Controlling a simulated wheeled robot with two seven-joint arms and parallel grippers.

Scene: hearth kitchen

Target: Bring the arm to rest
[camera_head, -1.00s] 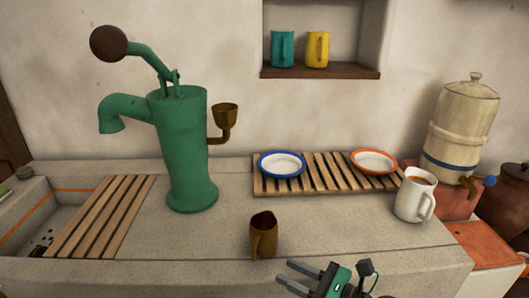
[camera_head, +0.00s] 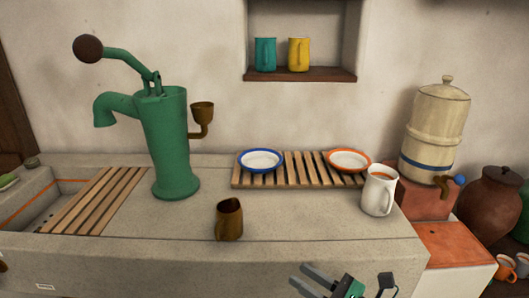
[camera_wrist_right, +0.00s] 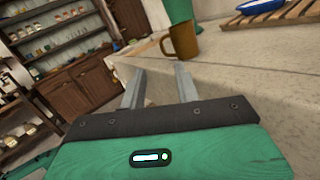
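My right gripper (camera_head: 312,280) is low in the head view, in front of the counter's front edge. Its two fingers are apart with nothing between them, as the right wrist view (camera_wrist_right: 160,85) also shows. A brown mug (camera_head: 229,220) stands upright on the counter, up and left of the gripper and apart from it. The mug also shows in the right wrist view (camera_wrist_right: 182,42), beyond the fingertips.
The stone counter (camera_head: 300,218) carries a green pump (camera_head: 168,145), a slatted rack with a blue-rimmed plate (camera_head: 261,160) and an orange-rimmed plate (camera_head: 348,160), and a white jug (camera_head: 378,192). A cream water dispenser (camera_head: 434,130) stands at right. The counter's middle is clear.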

